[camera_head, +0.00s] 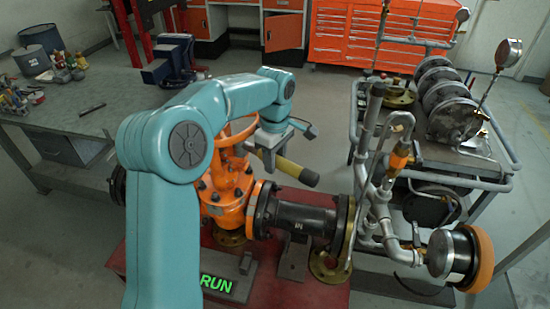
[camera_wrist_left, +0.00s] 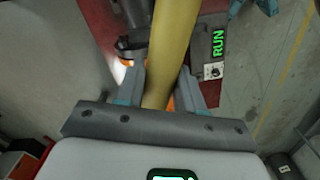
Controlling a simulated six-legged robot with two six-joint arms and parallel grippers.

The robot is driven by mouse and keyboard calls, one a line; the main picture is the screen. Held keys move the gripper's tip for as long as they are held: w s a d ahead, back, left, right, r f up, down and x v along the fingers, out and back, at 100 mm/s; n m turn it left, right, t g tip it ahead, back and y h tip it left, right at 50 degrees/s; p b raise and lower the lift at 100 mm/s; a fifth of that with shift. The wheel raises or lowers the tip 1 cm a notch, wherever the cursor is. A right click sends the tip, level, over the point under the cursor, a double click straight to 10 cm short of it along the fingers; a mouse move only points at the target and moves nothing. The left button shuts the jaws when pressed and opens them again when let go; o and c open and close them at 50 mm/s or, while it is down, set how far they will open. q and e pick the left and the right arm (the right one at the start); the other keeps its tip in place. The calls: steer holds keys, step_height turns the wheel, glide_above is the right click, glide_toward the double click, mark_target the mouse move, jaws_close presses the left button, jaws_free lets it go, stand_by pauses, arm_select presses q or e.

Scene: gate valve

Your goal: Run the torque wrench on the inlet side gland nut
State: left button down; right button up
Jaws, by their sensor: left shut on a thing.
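My left gripper (camera_head: 268,155) is shut on a yellow bar with a dark end, which looks like the torque wrench (camera_head: 297,171), above the black pipe right of the valve. In the left wrist view the yellow wrench (camera_wrist_left: 170,45) runs between the two fingers (camera_wrist_left: 160,92). The orange gate valve (camera_head: 228,190), with its orange handwheel, stands on a red stand, partly hidden behind my left arm. I cannot make out the inlet side gland nut, or whether the wrench touches any nut. My right gripper is not in view.
A black flanged pipe (camera_head: 300,216) joins the valve on the right. A grey block with a green RUN sign (camera_head: 216,284) sits on the red stand. A pipe-framed cart (camera_head: 440,165) with gauges stands at right, a workbench (camera_head: 65,122) at left.

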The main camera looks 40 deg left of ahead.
mark_target(293, 165)
arm_select(q)
steer(key=shift+r, duration=0.2)
stand_by(0.4)
steer(key=shift+r+p, duration=1.3)
steer(key=shift+p, duration=0.05)
steer(key=shift+w+d+f, duration=0.1)
steer(key=shift+d, duration=0.4)
steer(key=shift+w+d+b, duration=0.15)
steer(key=shift+d+b, duration=0.15)
steer(key=shift+d, duration=0.8)
steer(key=shift+w+d+b, duration=0.1)
steer(key=shift+d+b, duration=0.15)
steer(key=shift+d, duration=0.85)
steer(key=w+d, duration=0.1)
steer(key=d, duration=0.7)
steer(key=shift+d, duration=0.25)
